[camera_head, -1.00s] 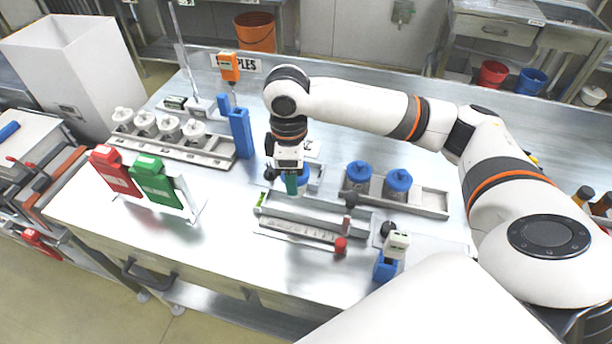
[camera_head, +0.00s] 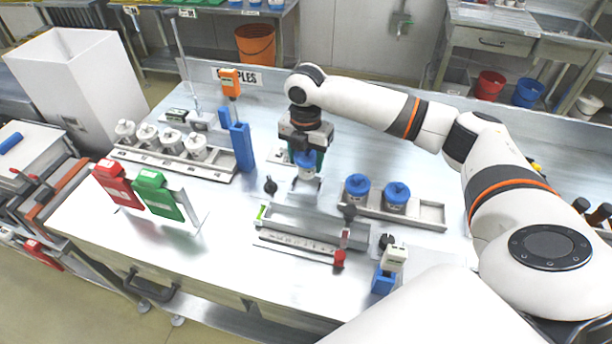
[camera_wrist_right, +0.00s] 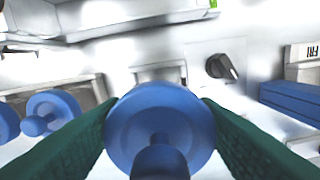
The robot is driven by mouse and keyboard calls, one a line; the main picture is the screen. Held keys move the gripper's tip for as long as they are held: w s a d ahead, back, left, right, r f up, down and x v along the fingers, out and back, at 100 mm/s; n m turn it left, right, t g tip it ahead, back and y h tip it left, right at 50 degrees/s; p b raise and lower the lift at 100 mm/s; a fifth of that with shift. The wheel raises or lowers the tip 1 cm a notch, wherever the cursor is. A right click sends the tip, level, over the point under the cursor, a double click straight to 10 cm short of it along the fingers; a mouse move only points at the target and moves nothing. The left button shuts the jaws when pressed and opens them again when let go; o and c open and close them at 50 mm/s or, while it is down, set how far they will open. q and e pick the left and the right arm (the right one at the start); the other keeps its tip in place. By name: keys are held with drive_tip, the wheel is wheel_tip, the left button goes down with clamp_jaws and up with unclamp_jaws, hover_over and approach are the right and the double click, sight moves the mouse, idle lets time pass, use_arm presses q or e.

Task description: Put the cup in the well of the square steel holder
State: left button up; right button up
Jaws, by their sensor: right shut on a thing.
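The cup (camera_head: 305,172) is pale with a round blue lid and a knob on top. My right gripper (camera_head: 306,157) is shut on it, with green fingers on both sides. In the right wrist view the blue lid (camera_wrist_right: 160,120) fills the space between the fingers and hides the cup's body. The square steel holder (camera_head: 305,187) is directly below and in front of the cup in the head view. Part of it shows past the lid in the wrist view (camera_wrist_right: 160,73). I cannot tell whether the cup's base is inside the well. My left gripper is not in view.
A black knob (camera_head: 270,186) stands left of the holder. Two blue-lidded cups (camera_head: 377,190) sit in a steel rack to the right. A long steel tray (camera_head: 312,230) lies in front. A blue upright block (camera_head: 241,147) stands to the left.

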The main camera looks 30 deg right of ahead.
sight(306, 175)
drive_tip(key=shift+f+p, duration=0.45)
drive_tip(key=shift+f, duration=2.5)
drive_tip(key=shift+f, duration=0.15)
drive_tip(key=o, duration=1)
wheel_tip(306, 175, up, 12)
drive_tip(key=shift+r+b, duration=0.2)
drive_tip(key=shift+b, duration=1)
drive_tip(key=shift+a+f, duration=0.1)
